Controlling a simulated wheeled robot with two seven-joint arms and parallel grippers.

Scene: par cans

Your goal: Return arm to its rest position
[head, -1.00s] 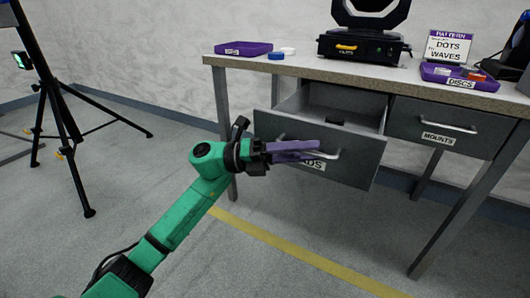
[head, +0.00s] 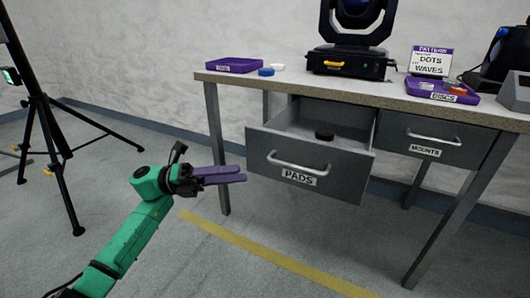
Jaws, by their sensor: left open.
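My left gripper (head: 222,175) is on a green arm that comes in from the lower left. Its purple fingers point right, just left of the open drawer labelled PADS (head: 340,178) and apart from its handle (head: 298,163). The fingers look slightly parted, with nothing between them. My right gripper is not in view.
The workbench (head: 400,99) carries a purple tray (head: 235,65), a moving-head light (head: 350,62), a sign (head: 430,61) and a DISCS tray (head: 443,93). The MOUNTS drawer (head: 432,138) is shut. A black tripod (head: 50,130) stands left. Floor around the arm is clear.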

